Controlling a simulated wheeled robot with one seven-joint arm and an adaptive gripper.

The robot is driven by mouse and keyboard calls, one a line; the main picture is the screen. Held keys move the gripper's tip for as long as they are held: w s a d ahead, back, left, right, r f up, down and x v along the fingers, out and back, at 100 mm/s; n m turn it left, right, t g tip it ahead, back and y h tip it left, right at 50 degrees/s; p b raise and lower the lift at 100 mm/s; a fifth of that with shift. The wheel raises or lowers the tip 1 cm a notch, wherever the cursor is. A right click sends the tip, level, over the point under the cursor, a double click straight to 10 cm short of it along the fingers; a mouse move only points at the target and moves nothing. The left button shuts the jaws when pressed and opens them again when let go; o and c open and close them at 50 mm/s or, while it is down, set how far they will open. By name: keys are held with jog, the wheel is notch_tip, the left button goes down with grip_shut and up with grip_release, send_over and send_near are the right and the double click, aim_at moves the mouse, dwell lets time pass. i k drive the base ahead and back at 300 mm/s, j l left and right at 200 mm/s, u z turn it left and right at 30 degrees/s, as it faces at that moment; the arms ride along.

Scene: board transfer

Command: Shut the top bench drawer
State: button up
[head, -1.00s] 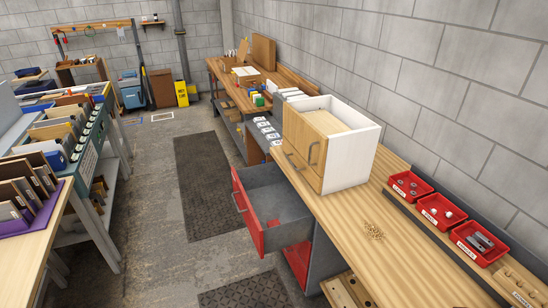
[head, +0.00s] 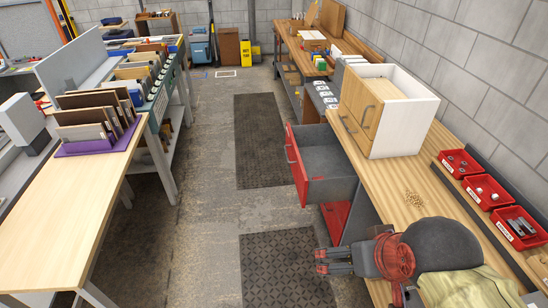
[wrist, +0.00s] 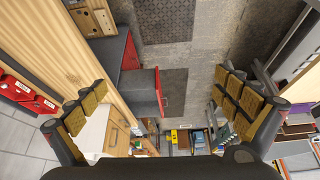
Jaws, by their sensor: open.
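The top bench drawer (head: 326,160) is pulled out over the floor from the left side of the wooden bench (head: 425,185). In the wrist view the open drawer (wrist: 143,92) shows in the middle, between my spread fingers, farther off. My gripper (head: 320,261) is at the bench's near left edge in the head view, nearer to me than the drawer and apart from it. It also shows in the wrist view (wrist: 160,108), open and empty.
A white and wooden cabinet (head: 403,125) stands on the bench behind the drawer. Red trays (head: 487,192) line the wall side. A red lower compartment (head: 335,218) is below the drawer. The aisle with dark mats (head: 262,130) is open; a pale table (head: 60,205) borders its left.

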aim_at(315, 150)
jog(key=i+l, duration=0.1)
jog(key=i, duration=0.3)
jog(key=i+u, duration=0.1)
jog(key=i, duration=0.35)
